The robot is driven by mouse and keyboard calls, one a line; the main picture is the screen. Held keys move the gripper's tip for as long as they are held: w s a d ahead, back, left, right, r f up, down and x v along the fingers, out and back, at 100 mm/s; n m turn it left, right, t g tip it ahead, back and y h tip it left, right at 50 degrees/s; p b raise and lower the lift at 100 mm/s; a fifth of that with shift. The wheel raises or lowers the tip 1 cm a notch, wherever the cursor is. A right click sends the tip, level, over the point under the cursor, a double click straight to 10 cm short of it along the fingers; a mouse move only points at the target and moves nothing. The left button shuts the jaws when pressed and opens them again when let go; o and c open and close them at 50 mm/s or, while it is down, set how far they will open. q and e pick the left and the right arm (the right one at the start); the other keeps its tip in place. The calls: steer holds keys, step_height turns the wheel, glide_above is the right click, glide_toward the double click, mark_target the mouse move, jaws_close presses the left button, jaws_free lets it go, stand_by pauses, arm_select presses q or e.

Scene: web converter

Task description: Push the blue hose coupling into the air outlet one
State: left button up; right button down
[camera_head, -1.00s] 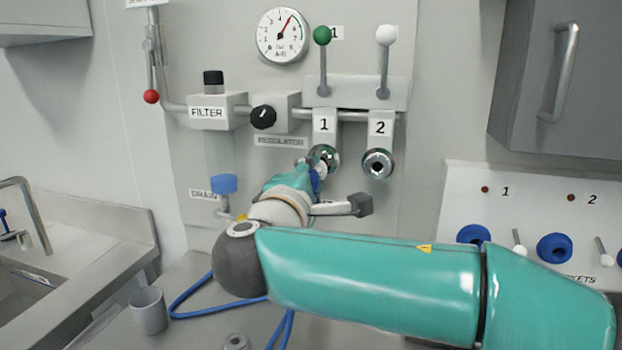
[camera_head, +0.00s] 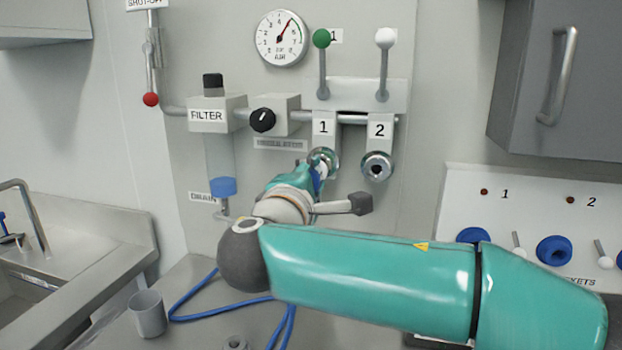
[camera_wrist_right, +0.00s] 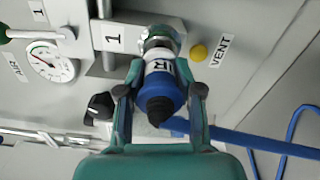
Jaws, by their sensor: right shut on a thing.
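Air outlet one (camera_head: 323,160) is a round metal socket under the label 1 on the wall panel. It also shows in the right wrist view (camera_wrist_right: 158,40). The blue hose coupling (camera_wrist_right: 163,88), with a white band and dark rear end, sits between the fingers of my right gripper (camera_wrist_right: 160,98), which is shut on it. The coupling's front end is at the mouth of outlet one, in line with it; I cannot tell how deep it sits. In the head view my right arm hides most of the coupling. My left gripper is not in view.
Air outlet two (camera_head: 377,166) is free to the right. A yellow vent button (camera_wrist_right: 198,52) is beside outlet one. The blue hose (camera_head: 190,296) loops over the counter near a grey cup (camera_head: 148,312). The filter (camera_head: 218,115) and regulator knob (camera_head: 262,120) are to the left.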

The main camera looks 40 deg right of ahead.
steer(key=shift+x, duration=1.2)
stand_by(0.7)
steer(key=c, duration=0.7)
jaws_free()
steer(key=v, duration=1.2)
